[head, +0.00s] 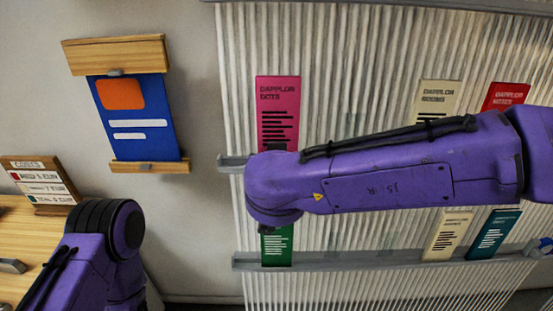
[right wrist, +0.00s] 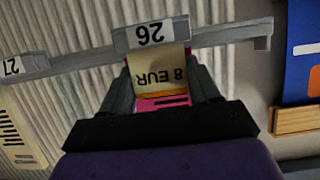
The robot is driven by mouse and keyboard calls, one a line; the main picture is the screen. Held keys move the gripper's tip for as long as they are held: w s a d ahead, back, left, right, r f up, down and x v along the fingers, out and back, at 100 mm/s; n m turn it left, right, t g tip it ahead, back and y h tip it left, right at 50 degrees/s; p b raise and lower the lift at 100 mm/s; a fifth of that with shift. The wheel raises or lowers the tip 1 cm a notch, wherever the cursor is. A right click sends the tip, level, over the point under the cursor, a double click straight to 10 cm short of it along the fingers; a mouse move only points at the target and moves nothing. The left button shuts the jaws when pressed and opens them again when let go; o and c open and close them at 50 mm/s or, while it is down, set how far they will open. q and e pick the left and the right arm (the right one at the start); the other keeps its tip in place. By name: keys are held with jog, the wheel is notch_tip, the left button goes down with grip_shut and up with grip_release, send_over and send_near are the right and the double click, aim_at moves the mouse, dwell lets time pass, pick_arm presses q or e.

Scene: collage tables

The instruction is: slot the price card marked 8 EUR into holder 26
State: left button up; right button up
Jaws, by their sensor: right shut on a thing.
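The price card marked 8 EUR (right wrist: 160,70) is cream with an orange edge and shows upside down in the right wrist view. My right gripper (right wrist: 158,75) is shut on it, one finger at each side. The card's far edge meets the grey label of holder 26 (right wrist: 151,34) on the rail; I cannot tell whether it is inside the slot.
A pink leaflet (head: 278,105) stands on the upper rail (head: 232,163); part of pink shows behind the card. Holder 27 (right wrist: 12,67) is beside holder 26. A lower rail (head: 330,262) carries green, cream and teal leaflets. A blue poster (head: 133,115) and a costs board (head: 42,185) are left.

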jog(key=shift+f, duration=0.15)
jog(key=shift+f, duration=0.4)
jog(key=o, duration=1.3)
jog(key=shift+c, duration=0.2)
